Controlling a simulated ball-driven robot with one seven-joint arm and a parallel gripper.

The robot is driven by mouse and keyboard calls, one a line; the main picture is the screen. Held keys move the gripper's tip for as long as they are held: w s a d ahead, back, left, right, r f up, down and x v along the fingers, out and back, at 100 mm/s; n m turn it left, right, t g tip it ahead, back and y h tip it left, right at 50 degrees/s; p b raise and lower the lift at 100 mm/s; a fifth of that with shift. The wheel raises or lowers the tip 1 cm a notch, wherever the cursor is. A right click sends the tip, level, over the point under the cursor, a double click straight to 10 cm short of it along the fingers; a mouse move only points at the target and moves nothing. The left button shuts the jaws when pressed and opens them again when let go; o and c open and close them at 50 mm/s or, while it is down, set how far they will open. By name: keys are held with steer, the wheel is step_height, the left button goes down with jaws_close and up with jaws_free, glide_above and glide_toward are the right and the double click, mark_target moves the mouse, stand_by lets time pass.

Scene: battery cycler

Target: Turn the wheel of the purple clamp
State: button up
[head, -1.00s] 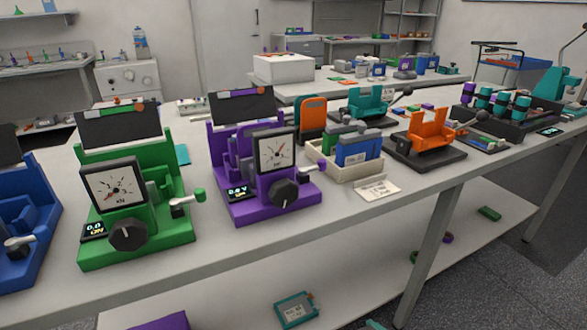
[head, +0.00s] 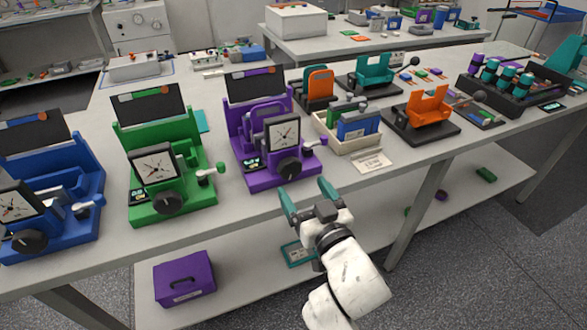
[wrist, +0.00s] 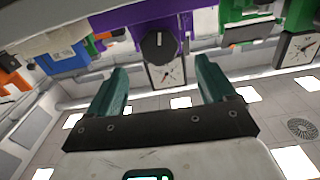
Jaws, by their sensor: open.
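The purple clamp (head: 256,180) stands on the bench, with a dark knob (head: 289,167) and a square dial gauge (head: 283,134) on its front. A crank with a purple grip (head: 318,142) sticks out on its right side. A rounded purple part shows behind the gauge, partly hidden; I cannot tell if it is a wheel. My gripper (head: 305,187) is open and empty, in front of the bench edge and below the clamp, touching nothing. In the wrist view the clamp appears upside down, its knob (wrist: 158,46) and gauge (wrist: 167,75) lying between my open fingers.
A green clamp (head: 172,205) and a blue clamp (head: 60,235) stand to the left. A cream bin (head: 350,146) and a paper card (head: 373,161) sit close on the right, with an orange holder (head: 425,112) beyond. The lower shelf holds a purple box (head: 184,279).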

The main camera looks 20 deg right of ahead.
mark_target(290, 171)
steer(key=w, duration=0.6)
steer(key=shift+w, duration=0.35)
steer(key=shift+c, duration=0.3)
steer(key=c, duration=1)
steer(key=shift+n, duration=0.4)
steer(key=n+p, duration=0.1)
steer(key=n, duration=0.3)
steer(key=shift+n, duration=0.3)
steer(key=n+p, duration=0.1)
steer(key=n, duration=0.3)
steer(key=shift+a+n, duration=0.1)
steer(key=shift+n, duration=0.2)
